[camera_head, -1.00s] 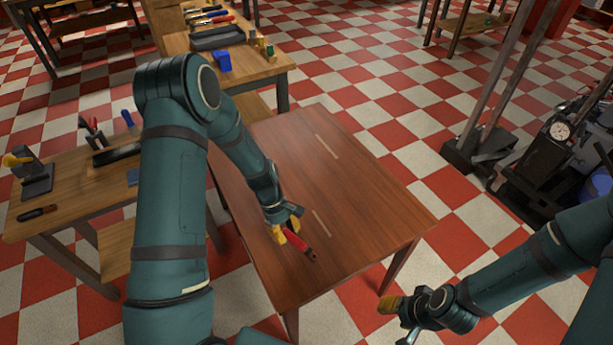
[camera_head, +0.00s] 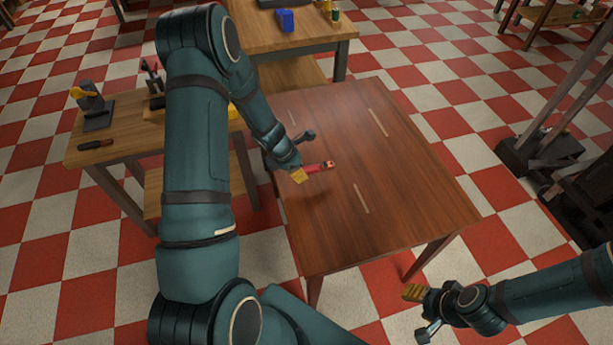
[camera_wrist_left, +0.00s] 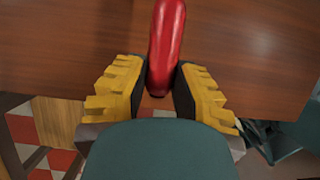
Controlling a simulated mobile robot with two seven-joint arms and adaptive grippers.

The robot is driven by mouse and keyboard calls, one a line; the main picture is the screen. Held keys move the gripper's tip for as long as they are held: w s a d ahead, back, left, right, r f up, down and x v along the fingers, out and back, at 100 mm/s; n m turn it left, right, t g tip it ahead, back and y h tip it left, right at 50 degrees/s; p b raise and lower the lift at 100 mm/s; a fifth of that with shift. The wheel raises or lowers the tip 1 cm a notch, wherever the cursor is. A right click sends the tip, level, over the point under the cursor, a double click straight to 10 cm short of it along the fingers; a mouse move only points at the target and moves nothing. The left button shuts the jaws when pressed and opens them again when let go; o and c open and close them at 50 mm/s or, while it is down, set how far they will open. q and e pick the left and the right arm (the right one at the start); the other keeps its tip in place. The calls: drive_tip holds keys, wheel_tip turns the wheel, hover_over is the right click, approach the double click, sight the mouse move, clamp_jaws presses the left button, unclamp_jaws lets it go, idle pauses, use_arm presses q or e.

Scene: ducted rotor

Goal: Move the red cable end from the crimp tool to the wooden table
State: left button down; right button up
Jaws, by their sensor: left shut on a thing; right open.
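The red cable end (camera_head: 319,167) is a short red piece with a dark tip. My left gripper (camera_head: 300,172) is shut on it and holds it over the wooden table (camera_head: 400,190). In the left wrist view the cable end (camera_wrist_left: 166,40) stands between the yellow fingers of my left gripper (camera_wrist_left: 160,90), with the tabletop (camera_wrist_left: 240,45) behind it. A shadow shows on the tabletop near it; the exact height above the wood is hard to tell. My right gripper (camera_head: 418,310) is open and empty, beyond the table's front right side. I cannot identify the crimp tool with certainty.
A lighter workbench (camera_head: 125,135) at left carries a dark stand (camera_head: 93,108) and a small dark-handled tool (camera_head: 96,144). Another bench (camera_head: 300,38) behind holds a blue block (camera_head: 285,20). Most of the wooden tabletop is clear.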

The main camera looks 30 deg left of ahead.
use_arm(q)
drive_tip(key=shift+f+b, duration=0.7)
drive_tip(key=shift+f, duration=1.6)
drive_tip(key=shift+r, duration=0.1)
drive_tip(key=c, duration=0.9)
unclamp_jaws()
